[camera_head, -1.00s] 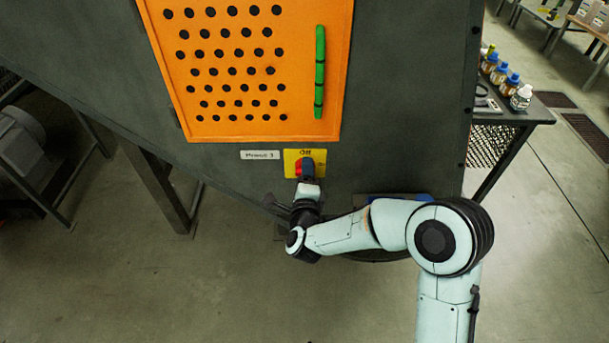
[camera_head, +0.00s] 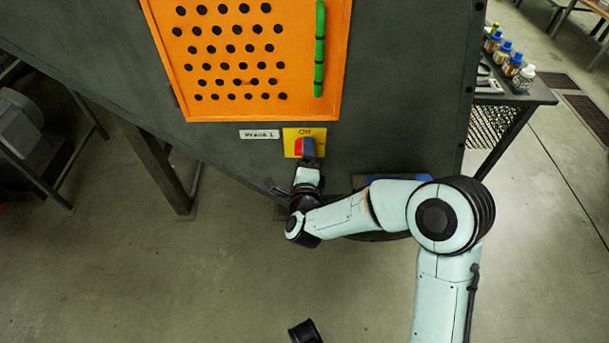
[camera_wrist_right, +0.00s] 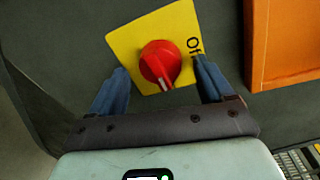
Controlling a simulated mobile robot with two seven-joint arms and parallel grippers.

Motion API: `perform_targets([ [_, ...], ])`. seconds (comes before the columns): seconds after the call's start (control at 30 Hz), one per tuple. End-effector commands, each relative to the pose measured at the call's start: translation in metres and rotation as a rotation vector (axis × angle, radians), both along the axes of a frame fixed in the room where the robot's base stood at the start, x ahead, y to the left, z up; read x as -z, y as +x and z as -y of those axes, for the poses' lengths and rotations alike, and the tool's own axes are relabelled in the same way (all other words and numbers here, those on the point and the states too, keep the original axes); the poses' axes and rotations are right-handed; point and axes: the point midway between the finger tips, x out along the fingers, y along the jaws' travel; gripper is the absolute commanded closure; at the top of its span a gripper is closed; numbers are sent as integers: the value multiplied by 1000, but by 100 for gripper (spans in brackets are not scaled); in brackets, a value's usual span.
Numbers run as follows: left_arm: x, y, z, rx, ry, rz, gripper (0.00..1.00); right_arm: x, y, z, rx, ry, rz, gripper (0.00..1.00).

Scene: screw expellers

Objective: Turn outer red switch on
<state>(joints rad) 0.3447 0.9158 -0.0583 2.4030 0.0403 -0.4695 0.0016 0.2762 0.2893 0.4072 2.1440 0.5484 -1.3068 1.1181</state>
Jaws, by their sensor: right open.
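The red switch (camera_head: 298,147) is a round knob on a yellow plate (camera_head: 318,135) marked "Off", on the dark machine panel below the orange door. In the right wrist view the red knob (camera_wrist_right: 153,58) has a pale pointer mark toward its lower edge, and the yellow plate (camera_wrist_right: 125,45) appears tilted. My right gripper (camera_head: 307,158) is in front of the plate and partly covers the switch. In the right wrist view its open blue fingers (camera_wrist_right: 160,78) are on either side of the knob, with visible gaps. Contact is not visible.
The orange perforated door (camera_head: 265,60) with a green handle (camera_head: 319,50) is above the switch. A white label (camera_head: 259,134) is left of the plate. A side table (camera_head: 535,95) with several bottles stands at right. The floor in front is mostly clear.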

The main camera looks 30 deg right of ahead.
Motion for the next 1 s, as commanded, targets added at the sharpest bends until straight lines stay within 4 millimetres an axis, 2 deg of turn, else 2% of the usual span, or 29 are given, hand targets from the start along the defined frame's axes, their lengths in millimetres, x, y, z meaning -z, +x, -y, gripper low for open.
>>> perform_targets([
  [0.3,-16,22,3,7,4,75,100,-8,-60,-38,-6,0,-1,20],
  [0.5,-21,29,4,9,5,97,100,-10,-89,-56,-6,2,0,20],
  [0.7,-23,32,4,10,6,105,100,-11,-100,-62,-3,0,2,20],
  [1.0,-23,32,4,9,6,106,100,-10,-101,-62,-2,0,2,20],
])
